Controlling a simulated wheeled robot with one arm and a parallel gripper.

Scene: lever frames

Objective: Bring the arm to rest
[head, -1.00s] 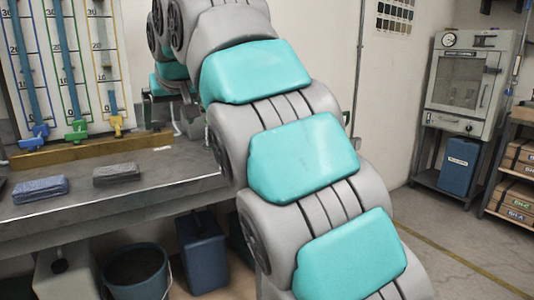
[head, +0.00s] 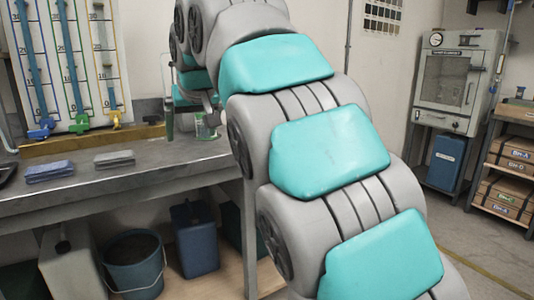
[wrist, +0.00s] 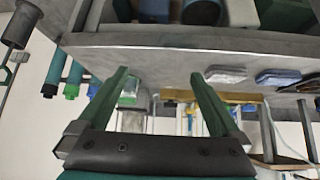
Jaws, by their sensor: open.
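My arm crosses the middle of the head view, a curved chain of grey links with teal pads. In the wrist view my gripper (wrist: 160,73) has two green fingers spread wide apart, with nothing held between them. The bench and the things on it appear upside down there, beyond the fingers. In the head view the gripper end is mostly hidden behind my upper arm links, at the back of the bench.
A grey bench (head: 120,180) carries a blue block (head: 50,171), a grey block (head: 114,159) and a glass beaker (head: 206,127). A gauge board (head: 65,60) stands behind. A bucket (head: 133,262) is underneath. An oven cabinet (head: 460,80) and box shelf (head: 510,160) stand right; floor between is clear.

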